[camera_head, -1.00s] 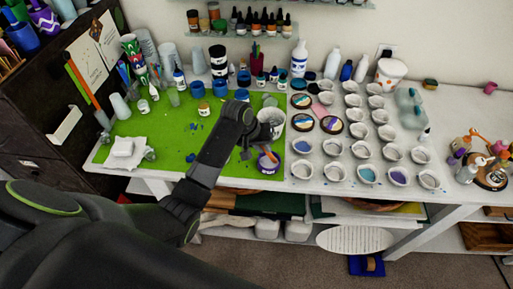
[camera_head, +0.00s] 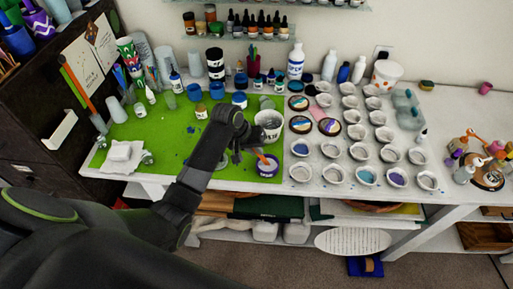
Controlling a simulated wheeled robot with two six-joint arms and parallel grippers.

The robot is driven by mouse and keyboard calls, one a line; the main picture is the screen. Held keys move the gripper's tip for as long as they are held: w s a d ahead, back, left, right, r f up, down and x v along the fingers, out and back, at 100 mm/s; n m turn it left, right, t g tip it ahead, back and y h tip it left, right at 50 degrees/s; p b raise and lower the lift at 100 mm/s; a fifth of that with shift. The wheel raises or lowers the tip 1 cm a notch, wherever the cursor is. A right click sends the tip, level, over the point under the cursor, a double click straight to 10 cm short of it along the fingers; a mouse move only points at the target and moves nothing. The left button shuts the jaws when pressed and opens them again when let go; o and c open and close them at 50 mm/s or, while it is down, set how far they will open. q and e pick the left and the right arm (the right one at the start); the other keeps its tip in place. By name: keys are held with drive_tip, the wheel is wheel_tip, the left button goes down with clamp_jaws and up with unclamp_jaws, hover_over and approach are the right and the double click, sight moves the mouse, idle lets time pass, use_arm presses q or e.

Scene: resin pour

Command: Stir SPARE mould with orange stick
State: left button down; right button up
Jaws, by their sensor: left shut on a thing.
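My left gripper (camera_head: 246,154) is just left of and above the mould, shut on the orange stick; the arm and fingers hide part of the grip. My right gripper is not in view.
A white labelled cup (camera_head: 269,127) stands right behind the mould. Several small white cups (camera_head: 333,173) fill the table to the right. The green mat (camera_head: 160,139) is mostly clear at left. Paint jars (camera_head: 217,91) line its back.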

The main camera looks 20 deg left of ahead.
use_arm(q)
drive_tip(key=shift+s+d+r, duration=0.1)
drive_tip(key=shift+s+d, duration=0.05)
drive_tip(key=shift+d, duration=0.15)
drive_tip(key=shift+a+r, duration=0.15)
drive_tip(key=shift+v, duration=1.7)
